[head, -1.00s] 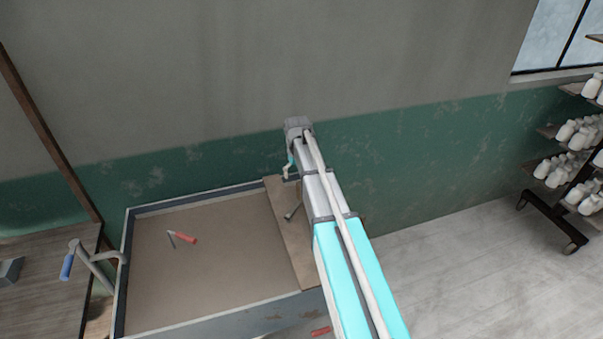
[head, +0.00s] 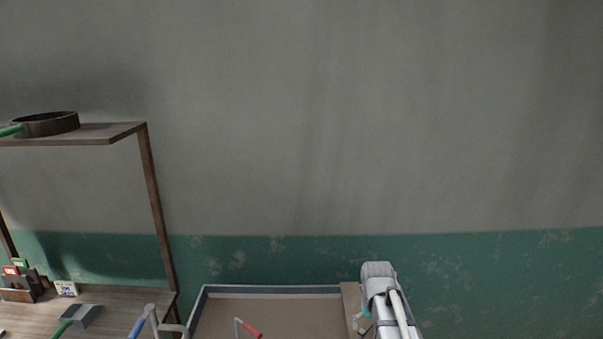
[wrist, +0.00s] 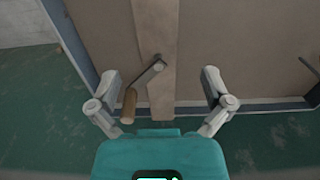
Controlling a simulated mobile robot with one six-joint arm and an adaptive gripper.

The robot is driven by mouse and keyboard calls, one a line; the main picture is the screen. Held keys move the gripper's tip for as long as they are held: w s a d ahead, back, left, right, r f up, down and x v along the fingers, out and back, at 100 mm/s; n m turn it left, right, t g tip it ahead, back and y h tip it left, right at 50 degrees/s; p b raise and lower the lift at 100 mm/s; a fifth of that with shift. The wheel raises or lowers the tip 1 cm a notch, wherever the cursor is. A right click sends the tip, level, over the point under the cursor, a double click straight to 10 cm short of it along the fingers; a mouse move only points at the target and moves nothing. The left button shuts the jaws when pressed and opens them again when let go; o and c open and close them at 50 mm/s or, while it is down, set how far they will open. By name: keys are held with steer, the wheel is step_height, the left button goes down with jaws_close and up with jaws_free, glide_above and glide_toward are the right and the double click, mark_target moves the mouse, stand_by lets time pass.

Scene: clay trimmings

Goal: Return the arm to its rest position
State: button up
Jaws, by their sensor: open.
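My arm (head: 385,290) reaches up from the lower right of the head view. In the wrist view my gripper (wrist: 161,80) is open, its two fingers spread wide over a plank and empty. A tool with a wooden handle (wrist: 129,106) and a bent metal end lies on or over the plank (wrist: 155,30), between the fingers in the picture. I see no contact with it. In the head view the gripper is small and mostly hidden by the arm.
A rimmed box (head: 270,290) with a brown surface stands against the wall. A red-handled tool (head: 251,329) lies in it. Left is a wooden bench (head: 120,296) with small boxes and a blue-handled piece (head: 137,327) at its edge. A shelf (head: 100,134) above holds a round sieve-like ring (head: 50,124).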

steer(key=s+a+f+b, duration=0.1)
steer(key=s+a, duration=0.2)
steer(key=s, duration=0.8)
steer(key=shift+a+f, duration=0.2)
